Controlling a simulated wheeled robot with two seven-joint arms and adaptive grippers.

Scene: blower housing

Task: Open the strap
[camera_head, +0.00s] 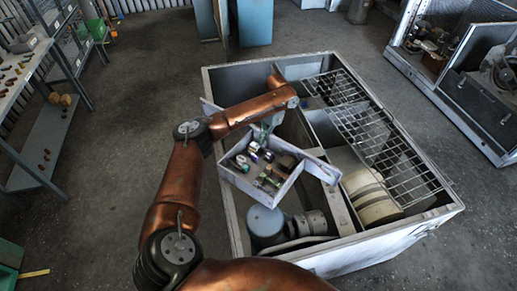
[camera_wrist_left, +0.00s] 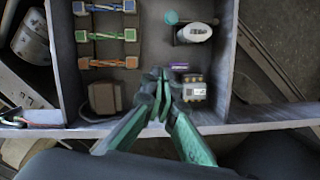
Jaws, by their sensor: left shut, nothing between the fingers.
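I cannot pick out the strap for certain in either view. My left gripper (camera_head: 262,142) is over the small grey tray (camera_head: 257,190) in the head view. In the left wrist view its green fingers (camera_wrist_left: 160,78) are shut, with nothing held. They point into the tray (camera_wrist_left: 150,129) across its near wall. Just right of the fingertips are a small purple piece (camera_wrist_left: 180,66) and a pale block with a white label (camera_wrist_left: 194,89). A brown block (camera_wrist_left: 104,98) lies to the left. My right gripper is not in view.
The tray sits over a large grey housing (camera_head: 330,263). A wire rack (camera_head: 380,140) covers its right side. The tray also holds blocks with coloured wires (camera_wrist_left: 108,36) and a white cylinder (camera_wrist_left: 194,33). A shelf (camera_head: 45,140) stands left; open floor surrounds the housing.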

